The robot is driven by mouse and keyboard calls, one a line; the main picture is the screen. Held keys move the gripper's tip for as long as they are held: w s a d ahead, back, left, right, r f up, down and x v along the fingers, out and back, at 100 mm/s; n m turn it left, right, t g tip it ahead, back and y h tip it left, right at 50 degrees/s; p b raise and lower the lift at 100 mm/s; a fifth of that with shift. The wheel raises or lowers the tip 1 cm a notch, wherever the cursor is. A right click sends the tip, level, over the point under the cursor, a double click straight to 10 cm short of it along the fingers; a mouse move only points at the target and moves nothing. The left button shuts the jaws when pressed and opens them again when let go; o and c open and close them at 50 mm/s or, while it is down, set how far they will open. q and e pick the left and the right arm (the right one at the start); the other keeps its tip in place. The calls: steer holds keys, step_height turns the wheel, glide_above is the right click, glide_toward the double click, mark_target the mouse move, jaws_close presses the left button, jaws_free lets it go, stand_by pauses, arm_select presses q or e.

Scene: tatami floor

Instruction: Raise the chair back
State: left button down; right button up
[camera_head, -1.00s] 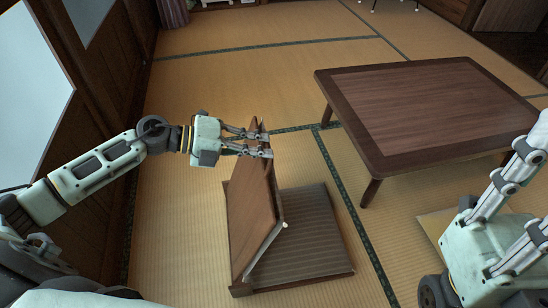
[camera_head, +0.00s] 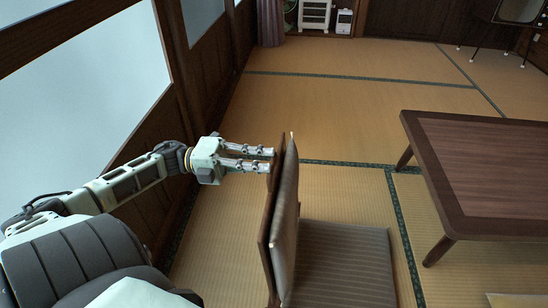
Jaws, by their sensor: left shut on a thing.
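The floor chair stands at the lower middle of the head view. Its chair back (camera_head: 283,225) is close to upright, a wooden panel with a padded front facing right. Its striped seat (camera_head: 345,265) lies flat on the floor to the right of the back. My left gripper (camera_head: 272,160) reaches in from the left and is shut on the upper left edge of the chair back. The fingertips are partly hidden at the panel. My right gripper is not in view.
A low dark wooden table (camera_head: 490,175) stands to the right of the chair, apart from it. A wall with windows (camera_head: 90,90) runs along the left. The tatami floor (camera_head: 330,110) beyond the chair is clear.

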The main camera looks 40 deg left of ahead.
arm_select(q)
steer(key=shift+s+a+f, duration=0.15)
steer(key=shift+s+f, duration=0.05)
steer(key=c, duration=1.8)
jaws_free()
steer(key=shift+r, duration=0.1)
steer(key=shift+a, duration=0.1)
steer(key=v, duration=0.7)
steer(key=shift+s+a, duration=0.1)
steer(key=shift+a, duration=0.05)
